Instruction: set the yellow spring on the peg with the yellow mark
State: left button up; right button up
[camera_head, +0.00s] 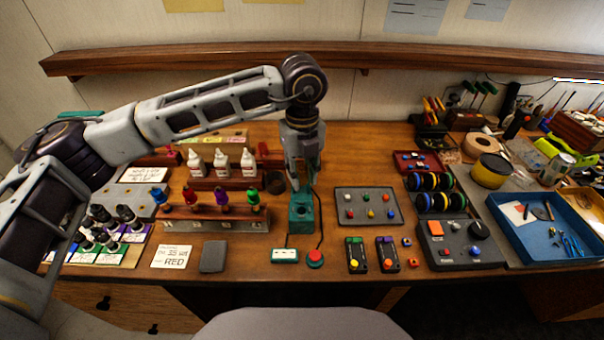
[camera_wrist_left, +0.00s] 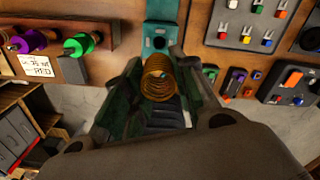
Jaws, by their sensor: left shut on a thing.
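The yellow spring (camera_wrist_left: 158,78) is a coil of golden wire, upright between the fingers of my left gripper (camera_wrist_left: 158,88) in the left wrist view. The gripper is shut on it. In the head view my left gripper (camera_head: 303,172) points down above the teal block (camera_head: 300,213), and the spring cannot be made out there. A dark grey board (camera_head: 368,220) to the right carries several small coloured pieces, one of them yellow (camera_head: 371,213). I cannot tell for certain which peg bears the yellow mark. My right gripper is not in view.
A wooden rack (camera_head: 215,222) with blue, red, purple and green pieces stands left of the gripper. White bottles (camera_head: 221,163) stand behind it. A red button (camera_head: 315,258) and two black holders (camera_head: 356,256) are in front. A blue tray (camera_head: 545,251) is far right.

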pick_arm(q)
jog(key=shift+r+p, duration=0.5)
jog(key=shift+r, duration=1)
